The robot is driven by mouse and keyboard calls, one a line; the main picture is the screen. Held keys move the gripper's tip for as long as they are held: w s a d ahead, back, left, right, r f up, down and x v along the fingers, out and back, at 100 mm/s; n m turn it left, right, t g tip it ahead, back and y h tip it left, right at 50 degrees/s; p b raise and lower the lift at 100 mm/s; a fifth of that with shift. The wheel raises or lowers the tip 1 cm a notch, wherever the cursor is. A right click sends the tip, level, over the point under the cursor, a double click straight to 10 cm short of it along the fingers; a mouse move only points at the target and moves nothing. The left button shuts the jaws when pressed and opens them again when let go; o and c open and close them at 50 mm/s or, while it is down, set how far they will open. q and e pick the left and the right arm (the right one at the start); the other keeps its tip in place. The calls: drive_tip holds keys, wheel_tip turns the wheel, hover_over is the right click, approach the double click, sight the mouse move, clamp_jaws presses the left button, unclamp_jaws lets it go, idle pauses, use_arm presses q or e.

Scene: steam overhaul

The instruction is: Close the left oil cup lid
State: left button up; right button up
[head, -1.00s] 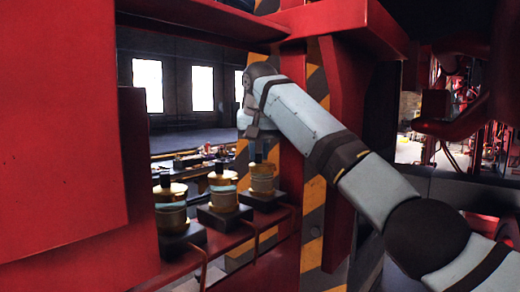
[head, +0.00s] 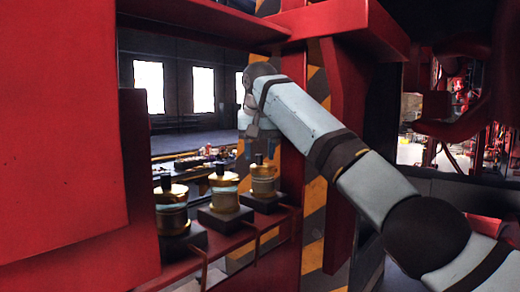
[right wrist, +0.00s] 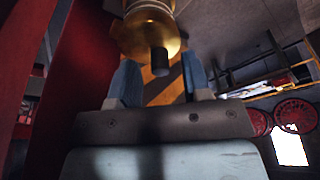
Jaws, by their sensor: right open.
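Three brass oil cups stand in a row on the red ledge in the head view: a left one (head: 172,218), a middle one (head: 224,202) and a right one (head: 262,186). My left gripper is out of view.
A red panel (head: 60,130) fills the left side, close to the left cup. A red beam (head: 200,17) crosses above the cups. A striped yellow-black post (head: 313,200) stands right of them. Thin copper pipes (head: 257,246) run down from the cups.

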sight(259, 166)
drive_tip(key=v, duration=0.4)
drive_tip(key=shift+b, duration=0.35)
use_arm(q)
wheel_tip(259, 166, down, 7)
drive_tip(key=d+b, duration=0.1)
drive_tip(key=b, duration=0.6)
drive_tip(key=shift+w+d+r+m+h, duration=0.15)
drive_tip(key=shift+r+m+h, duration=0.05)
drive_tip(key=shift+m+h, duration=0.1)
use_arm(e)
drive_tip(key=s+d, duration=0.1)
drive_tip(key=s, duration=1.1)
drive_tip(key=shift+d+r, duration=0.25)
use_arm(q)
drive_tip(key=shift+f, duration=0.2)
